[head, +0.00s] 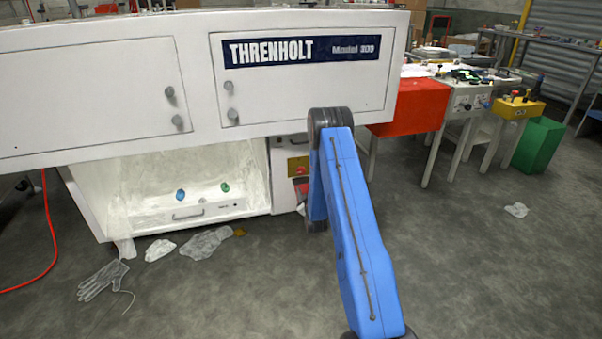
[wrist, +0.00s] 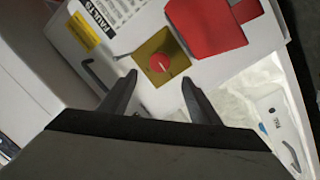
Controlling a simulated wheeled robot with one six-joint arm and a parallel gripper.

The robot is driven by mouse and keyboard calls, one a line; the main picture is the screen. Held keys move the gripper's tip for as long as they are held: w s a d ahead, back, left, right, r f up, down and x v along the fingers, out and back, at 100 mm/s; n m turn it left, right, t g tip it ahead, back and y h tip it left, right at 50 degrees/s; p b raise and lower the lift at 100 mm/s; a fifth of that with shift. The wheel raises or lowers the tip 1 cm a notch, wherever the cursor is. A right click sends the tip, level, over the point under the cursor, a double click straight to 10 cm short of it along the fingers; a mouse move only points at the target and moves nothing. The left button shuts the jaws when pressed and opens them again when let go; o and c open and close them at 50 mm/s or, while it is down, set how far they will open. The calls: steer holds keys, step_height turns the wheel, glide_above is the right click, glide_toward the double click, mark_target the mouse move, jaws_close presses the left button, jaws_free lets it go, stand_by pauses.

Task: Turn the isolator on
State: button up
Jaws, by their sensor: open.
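The isolator is a round red knob (wrist: 160,62) with a pale pointer line, on a square yellow plate (wrist: 149,48) fixed to a white panel. In the head view the yellow plate (head: 298,162) shows under the right end of the Threnholt machine, partly behind my blue arm. My gripper (wrist: 158,79) is open in the wrist view, and its fingertips lie on either side of the knob's lower part in the picture. Nothing is between the fingers. I cannot tell how far the tips are from the knob. The head view does not show the gripper clearly.
A red piece (wrist: 209,26) lies close beside the yellow plate. A dark handle (wrist: 94,75) and a warning label (wrist: 88,30) are on the panel. The white machine (head: 110,90) overhangs this area. A clear glove (head: 103,280) and scraps lie on the floor.

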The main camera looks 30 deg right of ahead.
mark_target(301, 172)
steer(key=x, duration=1.4)
steer(key=shift+c, duration=0.4)
steer(key=c, duration=1)
